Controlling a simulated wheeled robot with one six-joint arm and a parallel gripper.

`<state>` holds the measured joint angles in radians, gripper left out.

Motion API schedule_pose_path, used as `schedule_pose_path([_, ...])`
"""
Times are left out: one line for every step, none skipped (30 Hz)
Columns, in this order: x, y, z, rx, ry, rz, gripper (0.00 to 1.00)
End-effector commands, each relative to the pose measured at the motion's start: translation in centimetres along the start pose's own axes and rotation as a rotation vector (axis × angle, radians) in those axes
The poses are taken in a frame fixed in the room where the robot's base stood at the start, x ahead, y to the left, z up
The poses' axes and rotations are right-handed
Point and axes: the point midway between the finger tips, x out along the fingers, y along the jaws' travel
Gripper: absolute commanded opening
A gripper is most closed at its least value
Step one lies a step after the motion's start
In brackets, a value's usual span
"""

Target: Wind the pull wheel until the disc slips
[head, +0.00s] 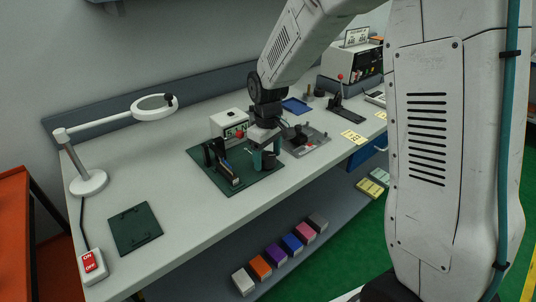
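The tape payoff fixture stands on a dark green base plate (232,184) in the middle of the bench. A dark upright part (210,151) and a slanted dark block (229,175) stand on its left side. My gripper (267,158) points down over the plate's right side, with two teal fingers apart. A dark round part (269,161), perhaps the pull wheel, shows low by the fingers. Whether the fingers touch it I cannot tell. A red knob (239,134) shows just left of the gripper. The disc cannot be made out.
A grey tray (306,142) with dark parts lies close on the right. A magnifier lamp (88,182), a green mat (134,228) and a red switch (91,262) are left. The front bench strip is clear.

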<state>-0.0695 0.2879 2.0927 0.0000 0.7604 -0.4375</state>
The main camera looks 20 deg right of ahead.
Motion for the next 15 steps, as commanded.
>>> schedule_pose_path([0.0, 0.0, 0.0, 0.000, 0.000, 0.000, 0.68])
schedule_pose_path([0.0, 0.0, 0.0, 0.000, 0.000, 0.000, 0.68])
schedule_pose_path([0.0, 0.0, 0.0, 0.000, 0.000, 0.000, 0.68])
schedule_pose_path([0.0, 0.0, 0.0, 0.000, 0.000, 0.000, 0.68])
schedule_pose_path([0.0, 0.0, 0.0, 0.000, 0.000, 0.000, 0.68])
schedule_pose_path([0.0, 0.0, 0.0, 0.001, 0.000, 0.000, 0.68])
schedule_pose_path([0.0, 0.0, 0.0, 0.001, 0.000, 0.000, 0.68])
schedule_pose_path([-0.1, 0.0, 0.0, 0.001, 0.000, 0.000, 0.68])
schedule_pose_path([-0.3, 0.0, 0.0, 0.001, 0.000, 0.000, 0.68])
schedule_pose_path([-0.5, 0.0, 0.0, 0.001, 0.001, 0.000, 0.68])
schedule_pose_path([-0.8, 0.0, -0.1, 0.001, 0.002, 0.001, 0.68])
schedule_pose_path([-1.4, 0.0, -0.1, 0.001, 0.004, 0.002, 0.68])
schedule_pose_path([-1.9, 0.0, -0.1, 0.001, 0.004, 0.002, 0.68])
schedule_pose_path([-2.4, 0.0, -0.1, 0.001, 0.004, 0.002, 0.68])
schedule_pose_path([-3.1, 0.0, -0.1, 0.001, 0.004, 0.002, 0.68])
